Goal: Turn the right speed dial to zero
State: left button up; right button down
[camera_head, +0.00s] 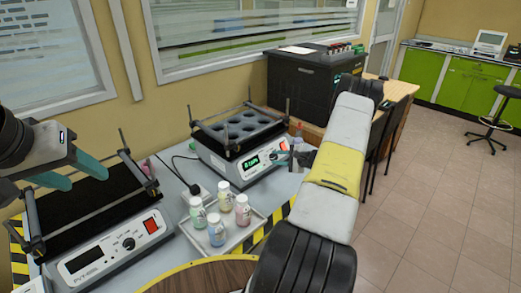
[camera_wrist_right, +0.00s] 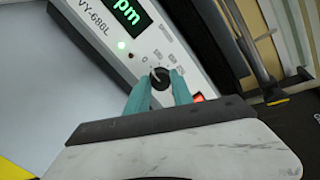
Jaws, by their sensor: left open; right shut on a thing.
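The right shaker (camera_head: 238,150) has a lit green display (camera_head: 251,162) and a front panel with a dark speed dial. In the right wrist view the speed dial (camera_wrist_right: 159,78) is a round black knob with a pale pointer mark, between the teal fingertips of my right gripper (camera_wrist_right: 160,88). The right gripper is shut on the dial; in the head view its fingertips (camera_head: 279,156) are at the shaker's front panel. The display (camera_wrist_right: 127,12) reads "pm" in its visible part. My left gripper (camera_head: 78,172) is open and empty above the left shaker (camera_head: 110,250), whose display is dark.
A tray (camera_head: 243,238) with several capped bottles stands in front of the right shaker, close to my right arm. A red switch (camera_wrist_right: 198,97) sits beside the dial. A black box-like machine (camera_head: 305,85) stands behind. Open floor lies to the right.

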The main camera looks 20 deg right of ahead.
jog(key=c, duration=1.1)
grip_release()
jog(key=shift+v, duration=3.9)
